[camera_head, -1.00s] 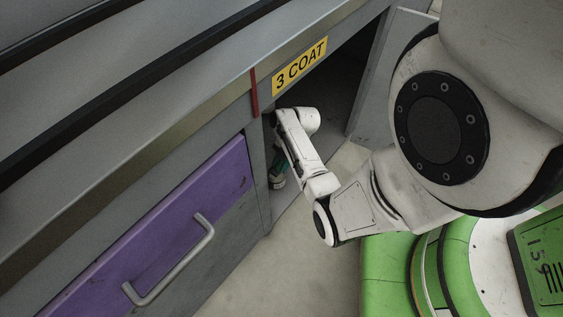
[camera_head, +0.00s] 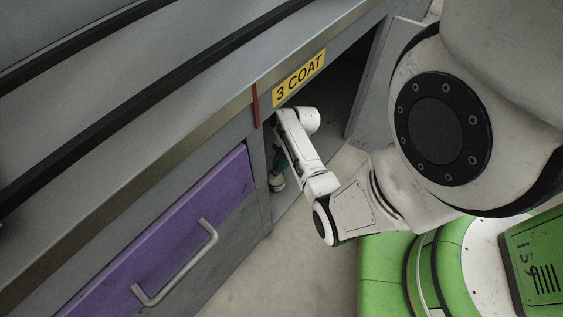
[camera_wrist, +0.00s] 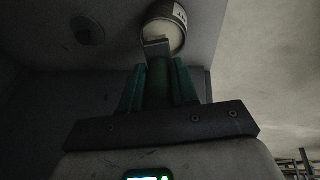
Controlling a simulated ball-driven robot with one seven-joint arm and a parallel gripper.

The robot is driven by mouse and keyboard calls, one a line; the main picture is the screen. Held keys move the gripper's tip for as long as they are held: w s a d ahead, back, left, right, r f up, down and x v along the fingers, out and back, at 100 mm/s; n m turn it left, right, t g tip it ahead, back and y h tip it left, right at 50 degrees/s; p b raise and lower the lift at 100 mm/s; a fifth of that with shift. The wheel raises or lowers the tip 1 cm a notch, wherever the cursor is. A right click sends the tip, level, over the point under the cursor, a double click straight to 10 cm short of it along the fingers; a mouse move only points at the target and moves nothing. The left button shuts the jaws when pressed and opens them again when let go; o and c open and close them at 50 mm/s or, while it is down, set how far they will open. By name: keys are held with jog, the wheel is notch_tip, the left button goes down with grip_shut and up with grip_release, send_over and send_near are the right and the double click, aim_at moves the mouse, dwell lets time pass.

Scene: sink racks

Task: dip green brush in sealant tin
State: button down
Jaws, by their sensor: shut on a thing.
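My gripper (camera_wrist: 158,82) is shut on the green brush (camera_wrist: 158,78), seen upright between its teal fingers in the wrist view. The sealant tin (camera_wrist: 168,24), a pale round can with a dark mark, is just past the brush end. The brush end overlaps the tin's edge in the picture; whether they touch I cannot tell. In the head view the arm reaches into the open cabinet bay, with a small pale part of the tin (camera_head: 277,184) showing below a bit of green. The tin's opening is not clearly visible.
The bay sits under a counter edge with a yellow "3 COAT" label (camera_head: 299,78) and a red strip (camera_head: 255,105). A purple drawer (camera_head: 165,240) with a metal handle (camera_head: 180,265) is to the left. A dark round disc (camera_wrist: 87,30) shows inside the bay.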

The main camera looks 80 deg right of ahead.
jog(key=shift+r+p, duration=1.85)
jog(key=shift+r, duration=0.4)
jog(key=shift+f, duration=0.1)
